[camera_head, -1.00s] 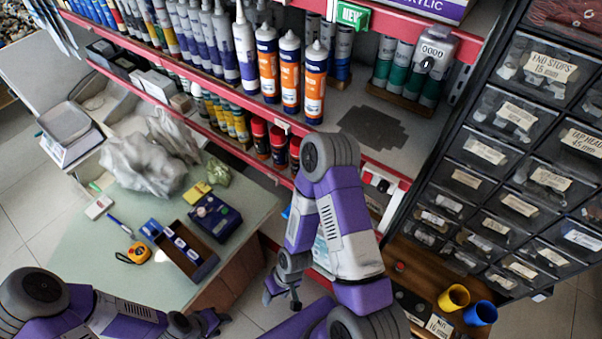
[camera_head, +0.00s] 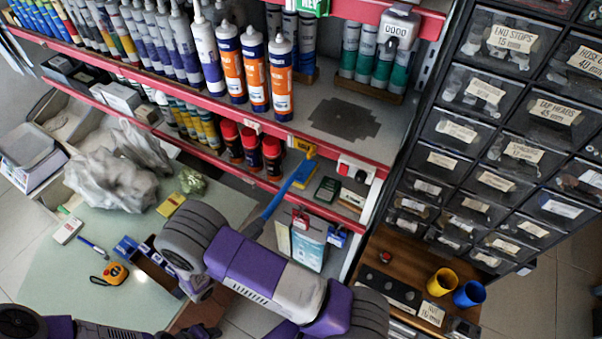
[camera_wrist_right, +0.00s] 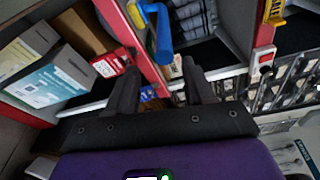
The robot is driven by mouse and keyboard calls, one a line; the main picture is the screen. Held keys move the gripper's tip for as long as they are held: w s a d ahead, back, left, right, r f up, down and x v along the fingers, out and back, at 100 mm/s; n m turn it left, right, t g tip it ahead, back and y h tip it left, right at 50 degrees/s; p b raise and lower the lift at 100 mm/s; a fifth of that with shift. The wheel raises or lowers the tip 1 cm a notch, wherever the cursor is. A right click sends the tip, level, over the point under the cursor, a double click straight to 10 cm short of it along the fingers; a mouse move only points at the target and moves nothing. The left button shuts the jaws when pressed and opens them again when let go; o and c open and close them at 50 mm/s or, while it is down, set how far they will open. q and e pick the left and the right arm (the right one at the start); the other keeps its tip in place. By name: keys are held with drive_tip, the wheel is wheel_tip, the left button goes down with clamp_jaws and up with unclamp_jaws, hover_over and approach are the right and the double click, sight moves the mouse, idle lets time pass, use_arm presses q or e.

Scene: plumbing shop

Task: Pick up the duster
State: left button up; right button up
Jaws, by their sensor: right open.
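The duster (camera_head: 287,188) has a blue handle and a yellow part at its far end. It lies on the lower shelf, with the handle slanting out over the red shelf edge. In the right wrist view the blue handle (camera_wrist_right: 162,42) shows just beyond and roughly between the fingertips. My right gripper (camera_wrist_right: 160,75) is open and empty, its two dark fingers apart; in the head view my own arm mostly hides it. My left gripper (camera_head: 205,331) shows only in part at the bottom edge, and its jaws cannot be made out.
Red-edged shelves (camera_head: 330,150) hold cartridges and red-capped cans (camera_head: 250,148). Hanging packets (camera_head: 308,247) are beside my right forearm. A drawer cabinet (camera_head: 500,130) stands at right, above yellow (camera_head: 440,281) and blue cups (camera_head: 469,293). A desk (camera_head: 95,250) with a tape measure (camera_head: 115,273) is at left.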

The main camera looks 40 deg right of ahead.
sight(271, 206)
drive_tip(key=shift+t, duration=0.4)
drive_tip(key=x, duration=0.5)
drive_tip(key=w+x, duration=0.1)
drive_tip(key=x, duration=0.2)
drive_tip(key=shift+r+b, duration=0.35)
drive_tip(key=shift+r, duration=0.05)
clamp_jaws()
